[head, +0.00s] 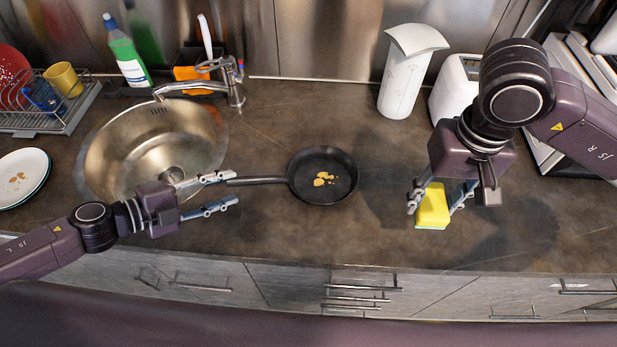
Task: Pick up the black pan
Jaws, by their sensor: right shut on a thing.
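The black pan (343,188) lies on the dark countertop in the middle of the head view, with several tan stains or crumbs on its inside. Its handle (256,181) points left, toward my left gripper. My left gripper (236,188) is open, with its two fingers apart. Its upper finger is close to the end of the handle; I cannot tell whether they touch. My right gripper (441,204) is shut on a yellow sponge (432,209) with a pale green underside, to the right of the pan.
A round steel sink (112,160) with a faucet (236,82) is behind my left gripper. A white canister (402,80) stands behind, right of the pan. Counter in front of the pan is clear.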

